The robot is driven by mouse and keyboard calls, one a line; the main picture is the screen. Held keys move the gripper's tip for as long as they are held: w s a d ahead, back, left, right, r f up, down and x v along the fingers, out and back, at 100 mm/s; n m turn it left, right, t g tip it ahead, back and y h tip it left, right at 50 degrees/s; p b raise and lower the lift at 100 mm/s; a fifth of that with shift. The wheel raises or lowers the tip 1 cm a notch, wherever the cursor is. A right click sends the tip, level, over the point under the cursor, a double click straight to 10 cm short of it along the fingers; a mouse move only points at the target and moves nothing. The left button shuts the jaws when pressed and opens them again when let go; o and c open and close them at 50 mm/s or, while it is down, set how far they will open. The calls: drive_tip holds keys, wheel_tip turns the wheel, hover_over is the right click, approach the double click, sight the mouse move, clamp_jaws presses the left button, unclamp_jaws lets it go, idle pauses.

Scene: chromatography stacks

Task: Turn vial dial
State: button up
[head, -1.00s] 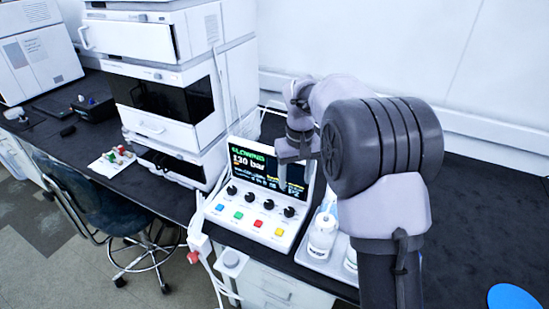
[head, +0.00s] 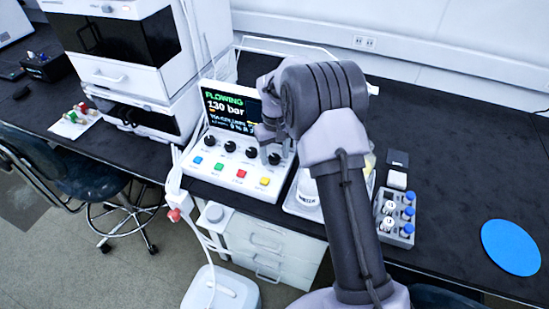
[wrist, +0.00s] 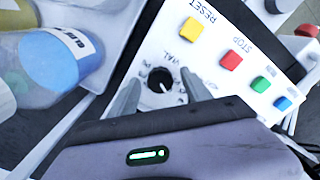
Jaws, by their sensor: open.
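The white control console (head: 228,180) stands on the bench. Its screen (head: 222,103) reads FLOWING and 130 bar, partly covered by my arm. A row of black dials runs below the screen. The rightmost is the vial dial (head: 275,158); in the wrist view the dial (wrist: 160,81) shows a white pointer line and a partly readable "VIAL" label. My gripper (wrist: 160,92) is open, with one finger on each side of this dial. I cannot tell whether the fingers touch it. In the head view my gripper (head: 268,145) is at the dial.
Blue, green, red and yellow buttons (head: 264,182) lie below the dials. A bottle (head: 307,192) on a tray stands close at the right. A vial rack (head: 397,218) and a blue disc (head: 511,247) are further right. The bench at the far right is mostly clear.

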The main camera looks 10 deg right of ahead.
drive_tip(key=shift+c, duration=0.5)
clamp_jaws()
drive_tip(key=m+p, duration=0.1)
drive_tip(key=m, duration=0.2)
drive_tip(key=shift+m, duration=0.4)
drive_tip(key=shift+m+p, duration=0.3)
drive_tip(key=shift+m, duration=1.6)
drive_tip(key=shift+o, duration=0.5)
unclamp_jaws()
